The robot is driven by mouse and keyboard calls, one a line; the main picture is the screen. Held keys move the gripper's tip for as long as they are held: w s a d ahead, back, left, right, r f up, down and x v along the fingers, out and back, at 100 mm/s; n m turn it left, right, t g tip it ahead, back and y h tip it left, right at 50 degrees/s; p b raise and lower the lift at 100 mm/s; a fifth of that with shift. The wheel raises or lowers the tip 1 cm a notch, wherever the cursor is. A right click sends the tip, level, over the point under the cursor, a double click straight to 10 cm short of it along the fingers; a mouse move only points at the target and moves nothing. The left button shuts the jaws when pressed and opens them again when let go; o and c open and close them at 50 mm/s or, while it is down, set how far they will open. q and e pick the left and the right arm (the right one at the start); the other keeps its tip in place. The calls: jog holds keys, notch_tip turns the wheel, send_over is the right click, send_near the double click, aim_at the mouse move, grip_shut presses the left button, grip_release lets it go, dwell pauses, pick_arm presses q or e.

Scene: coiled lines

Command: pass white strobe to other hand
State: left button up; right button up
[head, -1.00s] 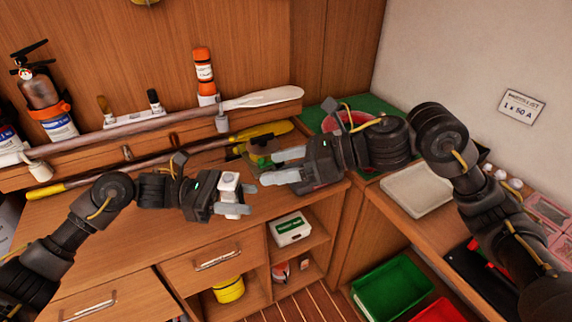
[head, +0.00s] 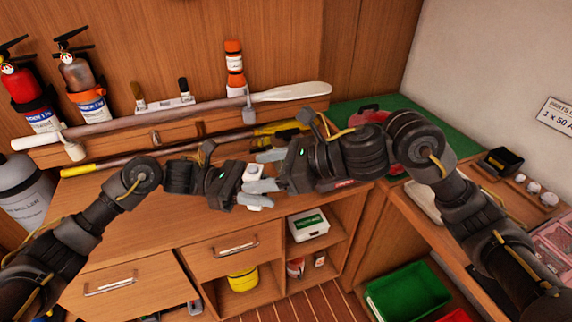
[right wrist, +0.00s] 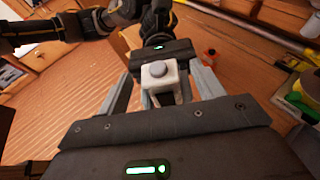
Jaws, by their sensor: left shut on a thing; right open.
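The white strobe (head: 252,173) is a small white block, held above the wooden counter near the middle of the head view. My left gripper (head: 250,190) is shut on it. My right gripper (head: 264,171) is open and faces it from the right, its fingers reaching around it. In the right wrist view the strobe (right wrist: 161,76) shows a grey round top and stands between my right gripper's two spread fingers (right wrist: 160,93), with a gap on each side. My left gripper's dark body (right wrist: 162,58) is just behind it. Its fingers are partly hidden.
The wooden counter (head: 130,215) is mostly clear below the hands. A paddle (head: 290,92) and a yellow-ended pole (head: 110,161) lie along the back. Fire extinguishers (head: 85,85) stand at the left. A green bin (head: 405,292) sits low at the right.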

jog(key=shift+x, duration=1.05)
jog(key=c, duration=1.1)
pick_arm(q)
jog(key=o, duration=1.1)
